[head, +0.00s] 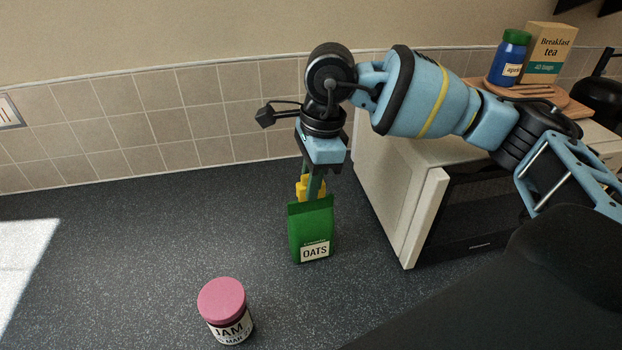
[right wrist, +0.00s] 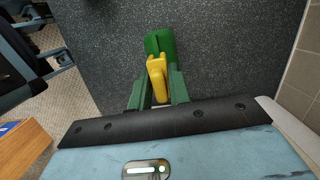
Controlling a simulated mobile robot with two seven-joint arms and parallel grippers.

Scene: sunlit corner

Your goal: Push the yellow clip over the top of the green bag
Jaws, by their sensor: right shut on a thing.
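A green bag (head: 311,230) labelled OATS stands upright on the dark countertop. In the right wrist view the bag (right wrist: 160,43) shows beyond the fingertips. My right gripper (head: 315,185) points down just above the bag and is shut on the yellow clip (head: 302,187). In the right wrist view the clip (right wrist: 157,78) sits between the green fingers of the gripper (right wrist: 156,88), its far end overlapping the bag in the picture. I cannot tell whether the clip touches the bag's top.
A jam jar (head: 225,308) with a pink lid stands in front, left of the bag. A white microwave (head: 400,200) stands close on the right, with a wooden board (head: 560,99), blue jar (head: 511,60) and tea box (head: 549,52) above.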

